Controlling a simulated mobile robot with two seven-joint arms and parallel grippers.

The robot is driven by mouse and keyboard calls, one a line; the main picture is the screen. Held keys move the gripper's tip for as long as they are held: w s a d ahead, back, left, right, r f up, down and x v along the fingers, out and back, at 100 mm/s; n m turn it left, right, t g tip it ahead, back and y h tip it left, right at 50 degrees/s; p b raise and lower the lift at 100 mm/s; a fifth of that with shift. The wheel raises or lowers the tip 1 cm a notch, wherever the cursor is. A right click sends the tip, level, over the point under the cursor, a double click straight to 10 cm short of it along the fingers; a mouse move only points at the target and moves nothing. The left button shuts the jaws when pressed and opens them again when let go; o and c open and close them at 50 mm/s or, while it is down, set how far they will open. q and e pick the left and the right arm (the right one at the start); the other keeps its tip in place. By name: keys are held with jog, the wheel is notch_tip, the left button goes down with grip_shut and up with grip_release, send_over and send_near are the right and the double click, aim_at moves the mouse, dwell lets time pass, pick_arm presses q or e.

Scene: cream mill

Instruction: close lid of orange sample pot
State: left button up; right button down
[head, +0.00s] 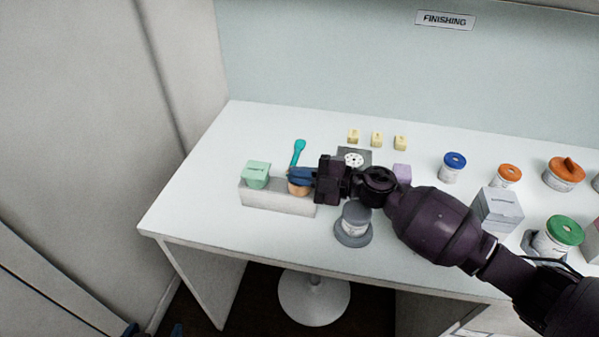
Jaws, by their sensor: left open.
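A small orange pot (299,188) stands at the right end of a grey block-shaped holder (262,196). My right gripper (302,175) reaches in from the right, with its blue fingertips at the top of this pot. The fingers hide the pot's upper part, so its lid and the gap between the fingers cannot be made out. Two blue tips of my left gripper (153,331) show apart at the bottom left edge, open and far from the pot.
A mint green pot (256,171) stands left in the holder. A teal scoop-like tool (299,150) is behind. A grey-lidded jar (355,216) stands in front of my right arm. Several lidded jars fill the right side; the table's left end is clear.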

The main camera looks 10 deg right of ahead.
dwell(0.4)
jog(key=c, duration=1.3)
grip_release()
